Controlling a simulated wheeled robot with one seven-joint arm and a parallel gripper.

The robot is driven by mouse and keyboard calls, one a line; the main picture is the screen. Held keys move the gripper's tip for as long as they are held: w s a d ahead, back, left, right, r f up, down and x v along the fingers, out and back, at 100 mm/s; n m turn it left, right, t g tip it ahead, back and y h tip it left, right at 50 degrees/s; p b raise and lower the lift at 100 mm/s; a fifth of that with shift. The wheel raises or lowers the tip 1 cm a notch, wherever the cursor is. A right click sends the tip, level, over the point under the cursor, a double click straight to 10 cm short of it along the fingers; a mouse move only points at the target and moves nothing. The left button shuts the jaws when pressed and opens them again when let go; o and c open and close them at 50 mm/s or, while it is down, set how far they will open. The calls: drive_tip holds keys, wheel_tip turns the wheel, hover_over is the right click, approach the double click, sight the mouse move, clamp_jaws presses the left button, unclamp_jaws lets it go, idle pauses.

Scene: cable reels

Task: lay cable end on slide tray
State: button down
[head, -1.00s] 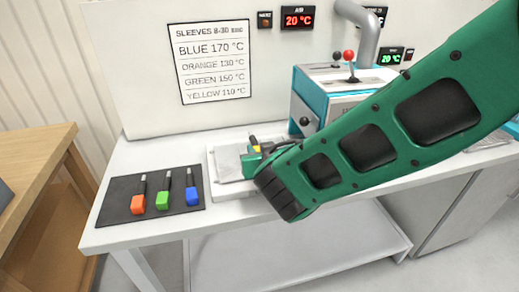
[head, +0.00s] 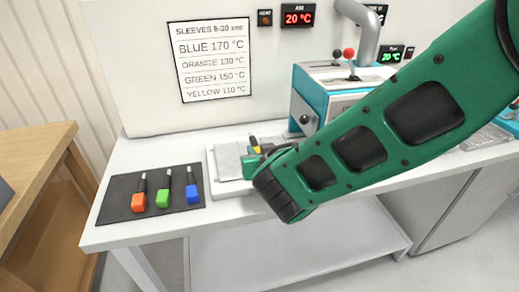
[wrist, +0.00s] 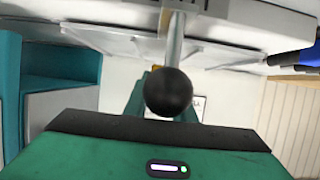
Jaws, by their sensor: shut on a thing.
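The slide tray (head: 228,167) is a pale flat plate on the white bench, left of the teal and white machine. My gripper (head: 256,152) is at the tray's right side, largely hidden behind my wrist. It is shut on the yellow cable end (head: 254,142), a small yellow piece with a dark tip, at the tray. In the wrist view a bit of yellow (wrist: 156,70) shows by the fingers, mostly behind a black ball knob (wrist: 168,93) on a metal rod. Contact between the cable end and the tray cannot be made out.
A dark mat (head: 122,195) at the bench's left holds an orange (head: 138,203), a green (head: 162,199) and a blue sleeve piece (head: 192,194). The teal and white machine (head: 305,100) with a red-knobbed lever stands behind my arm. A wooden table (head: 30,160) is at far left.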

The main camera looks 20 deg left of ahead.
drive_tip(key=c, duration=1.4)
unclamp_jaws()
drive_tip(key=shift+f, duration=0.15)
drive_tip(key=v, duration=1)
drive_tip(key=shift+r, duration=0.3)
drive_tip(key=shift+s+d+r, duration=0.15)
drive_tip(key=shift+r, duration=0.1)
wheel_tip(320, 180, up, 11)
drive_tip(key=shift+f, duration=0.2)
